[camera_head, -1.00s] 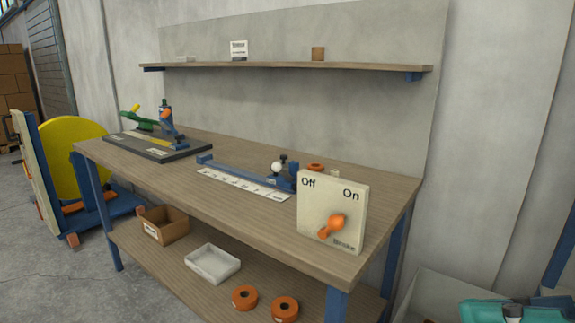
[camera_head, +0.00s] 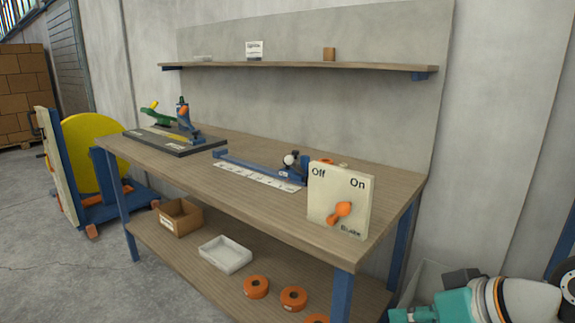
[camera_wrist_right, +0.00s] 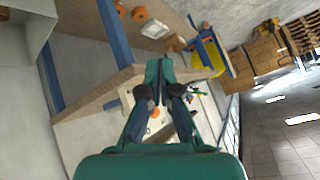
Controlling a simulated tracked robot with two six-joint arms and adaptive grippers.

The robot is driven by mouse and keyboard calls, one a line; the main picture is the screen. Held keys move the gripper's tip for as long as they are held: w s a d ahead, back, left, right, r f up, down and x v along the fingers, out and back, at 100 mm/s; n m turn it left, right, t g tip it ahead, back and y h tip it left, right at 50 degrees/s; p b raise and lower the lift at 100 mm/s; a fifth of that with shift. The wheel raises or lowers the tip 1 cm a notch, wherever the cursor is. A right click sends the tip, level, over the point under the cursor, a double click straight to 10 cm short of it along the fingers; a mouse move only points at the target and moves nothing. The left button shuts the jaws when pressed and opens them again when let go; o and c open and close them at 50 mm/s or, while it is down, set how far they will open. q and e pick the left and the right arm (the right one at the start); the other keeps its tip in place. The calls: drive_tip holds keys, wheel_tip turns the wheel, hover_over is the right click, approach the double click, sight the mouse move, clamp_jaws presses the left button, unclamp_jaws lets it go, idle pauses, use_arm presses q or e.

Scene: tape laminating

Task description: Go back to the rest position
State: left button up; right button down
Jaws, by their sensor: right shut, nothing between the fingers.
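My right gripper (camera_head: 420,313) shows at the bottom right of the head view, partly cut off by the frame edge. It is teal and sits low, to the right of the workbench (camera_head: 270,215). In the right wrist view the gripper (camera_wrist_right: 160,68) points towards the bench, which appears rotated. Its teal fingers with dark joints meet at the tips, with nothing between them. It holds nothing and looks apart from the bench. My left gripper is in neither view.
On the bench stand a switch panel (camera_head: 339,200) with an orange knob, a blue ruler fixture (camera_head: 255,168) and a dark-based tool (camera_head: 175,142). The lower shelf holds a brown box (camera_head: 180,217), a white tray (camera_head: 225,254) and orange rolls (camera_head: 256,286).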

wheel_tip(320, 180, down, 31)
drive_tip(key=w+a+m+g+h, duration=0.2)
drive_tip(key=w+m+g, duration=0.1)
drive_tip(key=g, duration=0.1)
drive_tip(key=s+a+f+m+g, duration=0.2)
drive_tip(key=s+a+f, duration=0.1)
drive_tip(key=s+f, duration=1.35)
wheel_tip(320, 180, up, 20)
drive_tip(key=w+p, duration=0.1)
drive_tip(key=p, duration=2.1)
drive_tip(key=shift+d, duration=0.25)
